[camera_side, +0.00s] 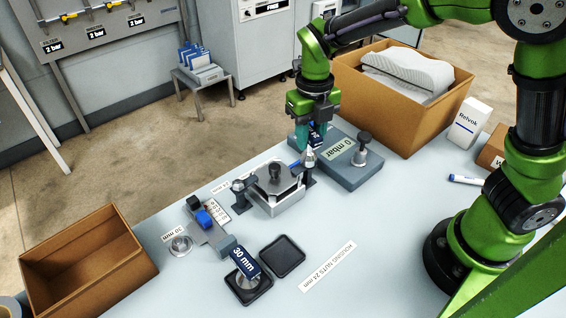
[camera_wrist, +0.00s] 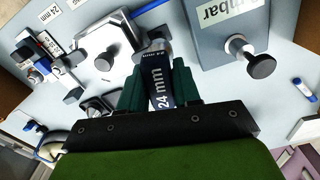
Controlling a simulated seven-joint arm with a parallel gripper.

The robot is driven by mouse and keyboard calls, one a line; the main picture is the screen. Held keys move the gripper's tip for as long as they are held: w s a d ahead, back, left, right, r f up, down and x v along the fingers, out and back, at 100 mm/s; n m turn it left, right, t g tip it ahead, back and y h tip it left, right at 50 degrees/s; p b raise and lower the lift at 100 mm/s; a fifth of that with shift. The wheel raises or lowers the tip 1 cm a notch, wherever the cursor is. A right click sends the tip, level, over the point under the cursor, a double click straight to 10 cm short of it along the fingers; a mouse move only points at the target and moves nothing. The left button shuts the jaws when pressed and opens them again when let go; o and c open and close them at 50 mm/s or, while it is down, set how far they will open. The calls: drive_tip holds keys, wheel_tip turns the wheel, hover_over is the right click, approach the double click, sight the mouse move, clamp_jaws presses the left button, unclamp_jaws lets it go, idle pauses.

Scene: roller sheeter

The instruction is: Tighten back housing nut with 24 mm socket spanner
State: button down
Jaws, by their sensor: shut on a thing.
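My gripper (camera_side: 314,128) is shut on the dark blue 24 mm socket spanner (camera_wrist: 160,82), which points down between the green fingers. In the side view the spanner is mostly hidden by the fingers. The roller housing (camera_side: 276,190) is a metal block with a black knob on top; it also shows in the wrist view (camera_wrist: 103,48). A dark post with a silver top (camera_side: 308,158) stands at the housing's back right end, just below my gripper. The back nut is not clearly visible, and I cannot tell whether the socket touches it.
A grey box reading "0 mbar" (camera_side: 345,160) with a knob stands close right of my gripper. A 30 mm socket spanner (camera_side: 246,264) stands in a black tray beside an empty tray (camera_side: 282,256). Cardboard boxes stand at the left (camera_side: 88,262) and back right (camera_side: 400,110).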

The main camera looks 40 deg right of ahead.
drive_tip(key=shift+r, duration=0.1)
drive_tip(key=shift+n, duration=0.4)
drive_tip(key=shift+r, duration=1.45)
drive_tip(key=shift+r, duration=2.5)
